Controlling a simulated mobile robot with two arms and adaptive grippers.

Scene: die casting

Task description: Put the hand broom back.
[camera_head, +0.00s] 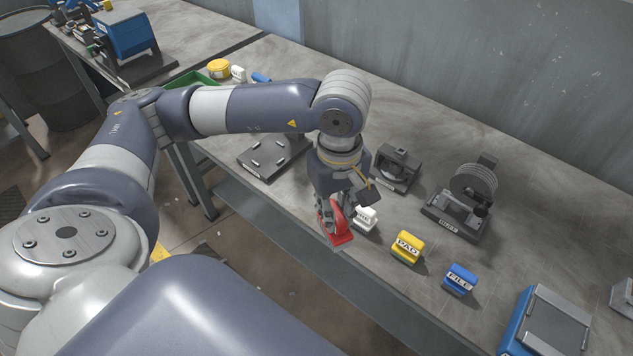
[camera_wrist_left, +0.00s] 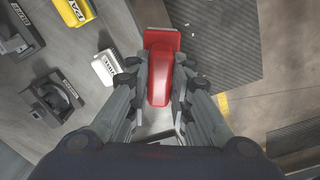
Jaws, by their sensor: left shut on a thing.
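My left gripper (camera_head: 337,212) is shut on a red tool (camera_head: 338,236), apparently the hand broom. It hangs below the fingers near the table's front edge. In the left wrist view the red tool (camera_wrist_left: 160,78) sits between the two fingers of the left gripper (camera_wrist_left: 155,82), with floor showing beside it. Whether it touches the table is unclear. A white labelled tool (camera_head: 366,217) stands right beside it on the table, and also shows in the left wrist view (camera_wrist_left: 107,67). My right gripper is out of view.
A yellow tool marked PAD (camera_head: 407,247) and a blue one marked FILE (camera_head: 460,279) stand farther right along the front. Black stands (camera_head: 397,168) (camera_head: 458,213) are behind. A dark plate with pegs (camera_head: 262,165) lies left. A blue device (camera_head: 545,325) is at lower right.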

